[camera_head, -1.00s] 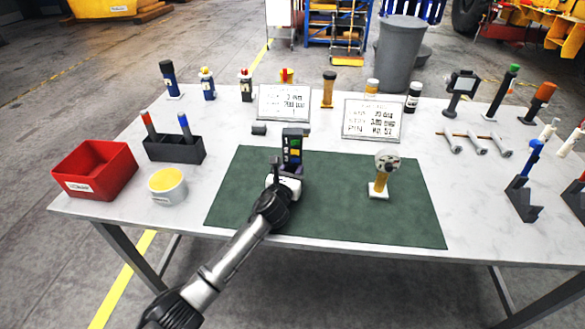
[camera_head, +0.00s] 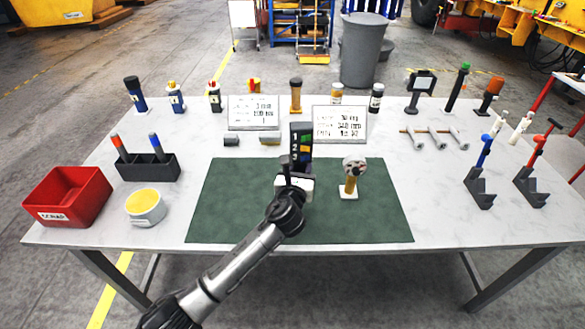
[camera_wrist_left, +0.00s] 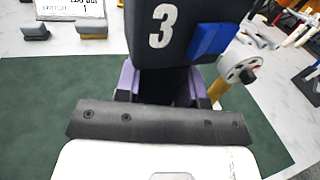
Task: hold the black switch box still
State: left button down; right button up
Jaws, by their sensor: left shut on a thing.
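The black switch box (camera_head: 301,138) stands upright over the back middle of the green mat, with numbers and coloured switches on its face. In the left wrist view the box (camera_wrist_left: 150,50) shows a white 3 and a blue switch (camera_wrist_left: 212,41). My left gripper (camera_head: 297,174) is shut on its lower part. Purple finger pads show on both sides of it in the left wrist view (camera_wrist_left: 165,83). The box's underside is hidden, so I cannot tell whether it touches the mat. My right gripper is out of view.
The green mat (camera_head: 235,205) is mostly clear. A round-headed, yellow-handled object (camera_head: 353,175) stands close to the right of the box. Two sign boards (camera_head: 340,124) stand behind. A red bin (camera_head: 68,195), a white pot (camera_head: 145,207) and a black holder (camera_head: 150,168) are at left.

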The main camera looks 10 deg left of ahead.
pick_arm(q)
jog(key=shift+r, duration=0.1)
dwell(0.4)
jog(key=shift+w+a+f+b, duration=0.5)
jog(key=shift+a+f+b, duration=0.25)
jog(key=shift+a+f, duration=0.95)
jog(key=shift+w+a+f+b, duration=0.6)
jog(key=shift+a+f, duration=0.65)
jog(key=shift+a, duration=0.8)
jog(key=shift+w+a+f+b, duration=0.35)
jog(key=shift+a+f+b, duration=0.5)
jog(key=shift+a+f, duration=0.85)
jog(key=shift+a+r, duration=0.2)
jog(key=shift+r, duration=0.05)
jog(key=shift+f, duration=0.1)
jog(key=shift+f+b, duration=0.5)
jog(key=shift+f, duration=0.25)
jog(key=shift+f, duration=0.2)
jog(key=shift+f, duration=0.1)
